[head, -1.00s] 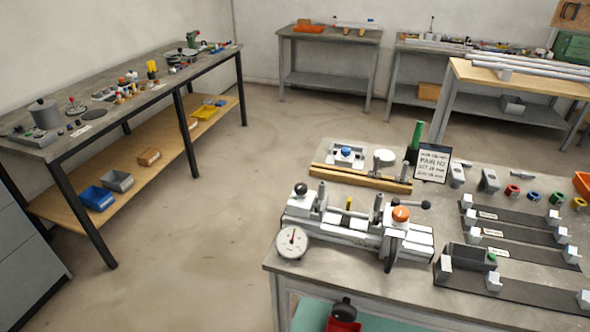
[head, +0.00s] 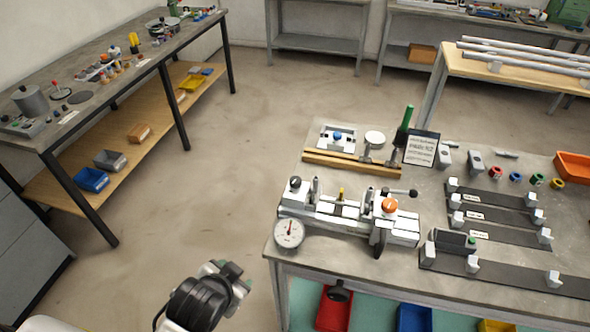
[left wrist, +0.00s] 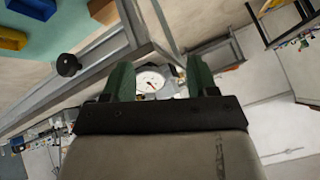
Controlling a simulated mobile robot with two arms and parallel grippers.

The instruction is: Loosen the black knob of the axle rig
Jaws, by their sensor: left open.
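The axle rig (head: 345,218) is a white and grey fixture near the table's front left corner. A black knob (head: 295,183) tops its left block. An orange knob (head: 389,204) and a black-tipped lever (head: 413,193) are at its right end. My left gripper (head: 230,277) is low in front of the table, left of and below the rig. The left wrist view shows its green fingers (left wrist: 160,80) apart and empty. The dial gauge (left wrist: 150,82) shows beyond the gap between them. My right gripper is out of view.
Another black knob (head: 340,292) sits below the table's front edge, near a red bin (head: 333,312); it also shows in the left wrist view (left wrist: 67,64). A wooden rail (head: 350,163) lies behind the rig and dark rails (head: 480,265) to its right. The floor at left is clear.

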